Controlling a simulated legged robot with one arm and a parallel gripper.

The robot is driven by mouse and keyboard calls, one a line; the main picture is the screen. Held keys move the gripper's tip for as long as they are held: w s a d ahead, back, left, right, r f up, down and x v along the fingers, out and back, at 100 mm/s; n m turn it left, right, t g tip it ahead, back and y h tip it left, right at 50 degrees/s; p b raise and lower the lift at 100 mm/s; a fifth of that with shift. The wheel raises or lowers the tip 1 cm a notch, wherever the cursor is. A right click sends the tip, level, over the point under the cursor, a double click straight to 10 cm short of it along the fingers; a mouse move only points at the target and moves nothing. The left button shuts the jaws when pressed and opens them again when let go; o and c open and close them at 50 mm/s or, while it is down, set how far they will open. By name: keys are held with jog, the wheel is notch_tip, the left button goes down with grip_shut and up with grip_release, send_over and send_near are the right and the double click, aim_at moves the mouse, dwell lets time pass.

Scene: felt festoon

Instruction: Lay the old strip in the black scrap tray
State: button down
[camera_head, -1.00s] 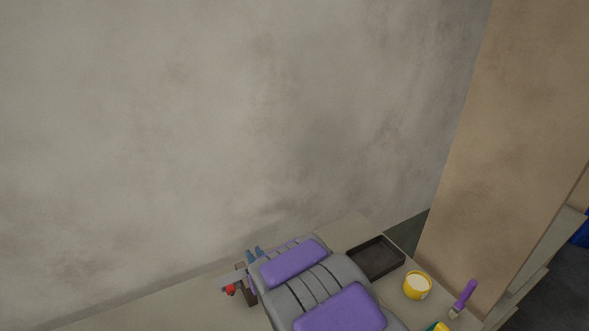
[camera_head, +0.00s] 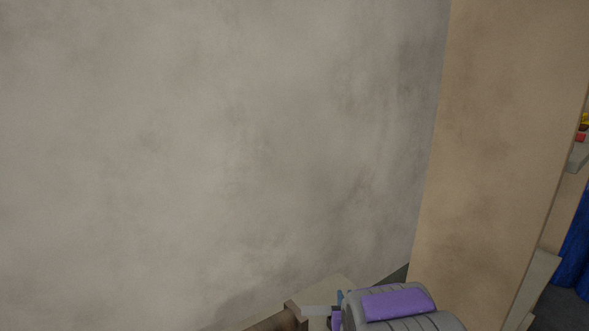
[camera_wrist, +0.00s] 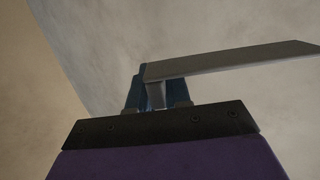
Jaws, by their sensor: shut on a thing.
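A flat, pale grey strip (camera_wrist: 235,59) is held in my gripper (camera_wrist: 150,88), between its blue fingers, in the wrist view. It sticks out far to the right there, past the picture edge. In the head view, a short length of the strip (camera_head: 318,311) shows left of my gripper (camera_head: 344,297), at the bottom edge. My grey and purple arm covers much of what lies behind it. The black scrap tray is not seen in either current view.
A mottled grey wall (camera_head: 220,150) fills most of the head view. A tan upright panel (camera_head: 485,130) stands at the right. Part of a pale surface (camera_head: 335,286) and a brown thing (camera_head: 278,322) show at the bottom. Blue cloth (camera_head: 574,245) is at the far right.

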dwell(0.4)
jog(key=s+a+f+n+g+y, duration=0.1)
jog(key=s+a+n+y, duration=0.1)
jog(key=a, duration=0.8)
jog(key=s+a+f+n+g+y, duration=0.1)
jog(key=s+a+n+y, duration=0.1)
jog(key=a, duration=0.8)
jog(key=s+a+f+n+y, duration=0.1)
jog(key=a+y, duration=0.4)
jog(key=a, duration=0.5)
jog(key=shift+s+a+f+n+g, duration=0.2)
jog(key=shift+s+n, duration=0.25)
jog(key=shift+s, duration=0.2)
jog(key=shift+s+a+f+n+g, duration=0.1)
jog(key=shift+s+a+n+g, duration=0.1)
jog(key=shift+s+n, duration=0.35)
jog(key=shift+s, duration=0.1)
jog(key=shift+d, duration=0.1)
